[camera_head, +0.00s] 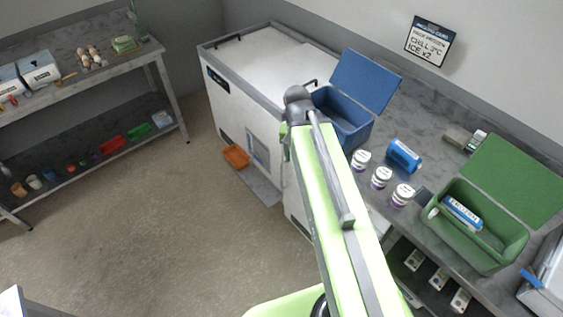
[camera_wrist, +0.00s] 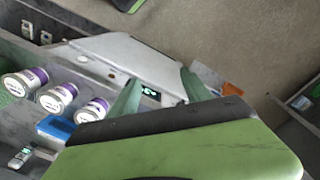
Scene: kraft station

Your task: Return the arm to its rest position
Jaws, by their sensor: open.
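My arm, lime green and grey, reaches up through the middle of the head view, with its dark joint near the front of the white chest machine. In the wrist view my gripper (camera_wrist: 160,84) has two pale green fingers spread apart with nothing between them. Beyond the fingers are a white panel with a small lit display (camera_wrist: 150,92) and the floor. In the head view the fingers are mostly hidden behind the arm.
The bench bears an open blue box (camera_head: 345,118), a blue pack (camera_head: 404,155), three white-lidded jars (camera_head: 381,178) and an open green box (camera_head: 480,245) holding a labelled pack (camera_head: 462,213). An orange tray (camera_head: 236,157) is low by the machine (camera_head: 262,75). Floor at left is clear.

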